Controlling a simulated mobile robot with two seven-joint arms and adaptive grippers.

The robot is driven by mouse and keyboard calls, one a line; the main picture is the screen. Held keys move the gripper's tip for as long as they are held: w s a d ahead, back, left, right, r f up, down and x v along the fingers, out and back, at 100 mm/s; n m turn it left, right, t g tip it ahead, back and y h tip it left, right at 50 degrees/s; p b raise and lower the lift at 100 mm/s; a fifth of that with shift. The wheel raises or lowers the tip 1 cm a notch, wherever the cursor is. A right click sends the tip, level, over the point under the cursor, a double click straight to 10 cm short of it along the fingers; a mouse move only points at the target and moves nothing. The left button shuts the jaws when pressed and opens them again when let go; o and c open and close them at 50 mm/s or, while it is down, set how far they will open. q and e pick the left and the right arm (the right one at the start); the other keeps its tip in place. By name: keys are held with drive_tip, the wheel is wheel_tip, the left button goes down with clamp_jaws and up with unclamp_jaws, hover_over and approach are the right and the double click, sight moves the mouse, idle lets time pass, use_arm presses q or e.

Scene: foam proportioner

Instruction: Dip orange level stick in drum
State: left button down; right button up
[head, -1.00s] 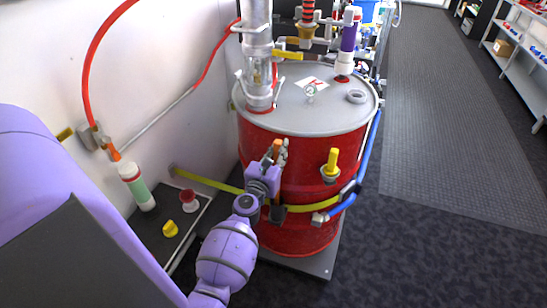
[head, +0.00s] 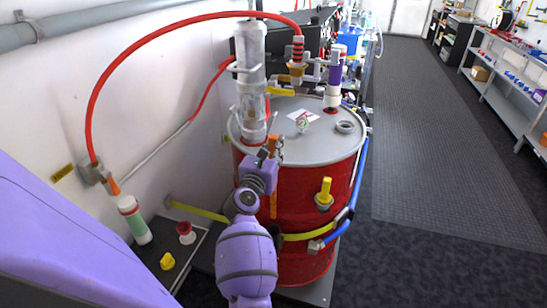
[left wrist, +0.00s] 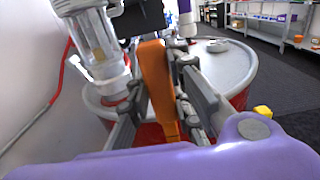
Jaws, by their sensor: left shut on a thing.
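The red drum (head: 300,205) stands upright with a grey lid (head: 320,147). On the lid are a grey ring (head: 345,127), a small clear-and-red fitting (head: 303,122) and a white label. My left gripper (head: 270,150) is at the lid's near edge, in front of the clear column, shut on the orange level stick (head: 273,205). The stick hangs roughly upright, its lower part in front of the drum's red side. In the left wrist view the stick (left wrist: 157,85) is between the grey fingers, with the lid behind. My right gripper is not in view.
A clear column (head: 251,95) rises from the lid's left side. A purple-and-white tube (head: 334,80) stands at its back. A red hose (head: 180,22) arches overhead. A yellow handle (head: 325,190) juts from the drum's front. The floor to the right is clear.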

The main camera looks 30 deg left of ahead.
use_arm(q)
drive_tip(key=shift+r, duration=0.15)
drive_tip(key=shift+r, duration=6)
